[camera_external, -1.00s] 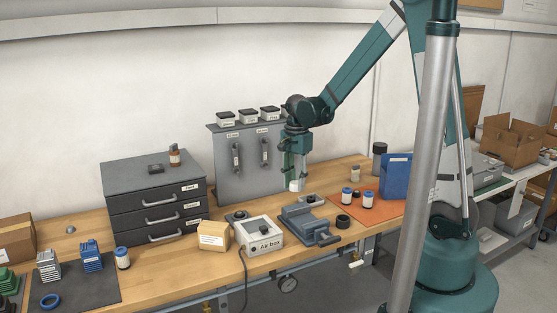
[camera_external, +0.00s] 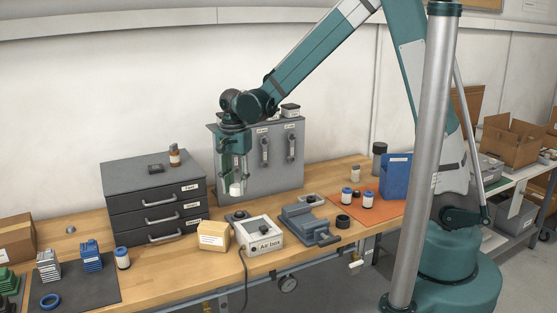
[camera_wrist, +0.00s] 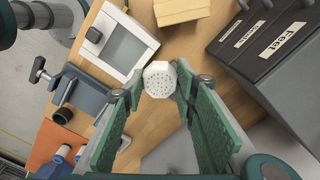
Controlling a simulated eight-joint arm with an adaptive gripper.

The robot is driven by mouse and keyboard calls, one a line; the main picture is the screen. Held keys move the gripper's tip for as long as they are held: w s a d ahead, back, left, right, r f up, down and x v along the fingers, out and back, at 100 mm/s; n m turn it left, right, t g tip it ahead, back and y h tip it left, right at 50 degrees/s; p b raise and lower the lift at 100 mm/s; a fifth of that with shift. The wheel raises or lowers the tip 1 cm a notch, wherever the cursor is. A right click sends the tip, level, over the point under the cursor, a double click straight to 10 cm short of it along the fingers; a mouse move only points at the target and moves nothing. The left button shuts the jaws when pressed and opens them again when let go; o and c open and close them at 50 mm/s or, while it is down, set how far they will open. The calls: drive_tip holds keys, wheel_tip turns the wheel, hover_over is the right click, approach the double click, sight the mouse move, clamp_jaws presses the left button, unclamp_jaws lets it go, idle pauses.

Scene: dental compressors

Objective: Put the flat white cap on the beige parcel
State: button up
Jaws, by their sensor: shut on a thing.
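My gripper (camera_external: 236,186) is shut on the flat white cap (camera_external: 236,189) and holds it in the air in front of the grey panel. In the wrist view the cap (camera_wrist: 159,79) sits between the two green fingertips, its dotted face towards the camera. The beige parcel (camera_external: 213,237) stands on the wooden bench, below and a little left of the gripper in the external view, with a white label on its front. Part of the parcel (camera_wrist: 183,8) shows at the top edge of the wrist view. Its top looks bare.
The Air box (camera_external: 259,234) stands right of the parcel, with a grey vise (camera_external: 310,224) beyond it. A dark drawer cabinet (camera_external: 154,200) stands behind left. The grey panel (camera_external: 275,165) stands behind.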

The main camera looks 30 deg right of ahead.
drive_tip(key=r+n+p, duration=0.1)
drive_tip(key=r, duration=0.1)
hover_over(213, 226)
drive_tip(key=shift+w+d+f, duration=0.1)
drive_tip(key=shift+w, duration=0.05)
drive_tip(key=shift+f, duration=2.9)
drive_tip(key=shift+f, duration=0.15)
drive_tip(key=shift+f, duration=1.95)
drive_tip(key=shift+f, duration=0.15)
drive_tip(key=o, duration=0.8)
drive_tip(key=shift+o, duration=0.3)
